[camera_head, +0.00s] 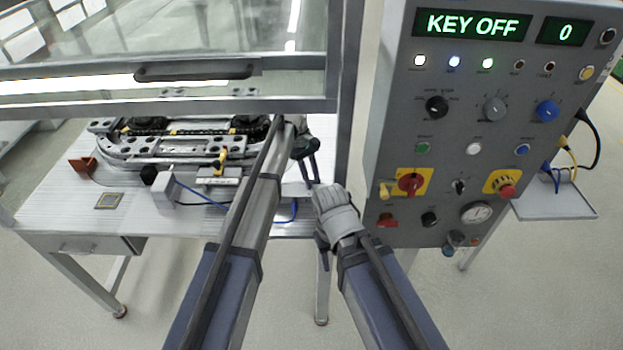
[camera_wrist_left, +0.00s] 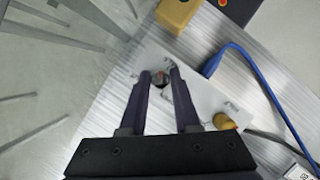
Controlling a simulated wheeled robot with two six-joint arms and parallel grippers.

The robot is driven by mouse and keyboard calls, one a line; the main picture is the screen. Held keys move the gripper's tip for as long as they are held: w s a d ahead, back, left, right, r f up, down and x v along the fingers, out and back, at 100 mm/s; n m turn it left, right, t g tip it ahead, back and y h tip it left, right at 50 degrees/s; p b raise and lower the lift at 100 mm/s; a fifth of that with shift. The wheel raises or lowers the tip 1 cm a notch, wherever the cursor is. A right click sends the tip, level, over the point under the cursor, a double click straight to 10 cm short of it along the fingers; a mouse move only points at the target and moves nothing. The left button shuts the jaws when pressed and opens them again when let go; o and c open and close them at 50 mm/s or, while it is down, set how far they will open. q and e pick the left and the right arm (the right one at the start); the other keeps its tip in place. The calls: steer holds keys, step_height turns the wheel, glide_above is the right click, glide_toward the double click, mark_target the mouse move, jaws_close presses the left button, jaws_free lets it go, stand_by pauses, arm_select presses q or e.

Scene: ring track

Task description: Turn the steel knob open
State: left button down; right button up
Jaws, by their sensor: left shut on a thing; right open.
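The steel knob (camera_wrist_left: 160,78) is a small round knob with a red mark, on a white plate (camera_wrist_left: 198,97) in the left wrist view. My left gripper (camera_wrist_left: 160,73) is shut on it, one dark finger on each side. In the head view my left gripper (camera_head: 312,182) reaches down at the table's right end, and I cannot make out the knob there. A brass-coloured knob (camera_wrist_left: 225,121) sits on the same plate, clear of the fingers. My right gripper (camera_head: 323,250) is open and empty, pointing down between the table and the control panel.
The table (camera_head: 60,190) carries a ring track (camera_head: 180,150) behind a glass guard with a handle (camera_head: 195,72). A blue cable (camera_wrist_left: 250,70) runs close beside the plate. The grey control panel (camera_head: 460,135) stands at right, its display reading KEY OFF and 0.

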arm_select(q)
steer(key=m+y, duration=0.1)
steer(key=m, duration=0.3)
steer(key=shift+w+d+m+g+y, duration=0.1)
steer(key=shift+m+g+y, duration=0.2)
steer(key=shift+m+y, duration=1)
steer(key=shift+m, duration=1.6)
steer(key=c, duration=0.6)
jaws_free()
steer(key=shift+r, duration=0.1)
steer(key=p+v, duration=0.7)
steer(key=shift+w+d+r, duration=0.1)
steer(key=shift+w+r, duration=0.1)
steer(key=shift+r, duration=0.05)
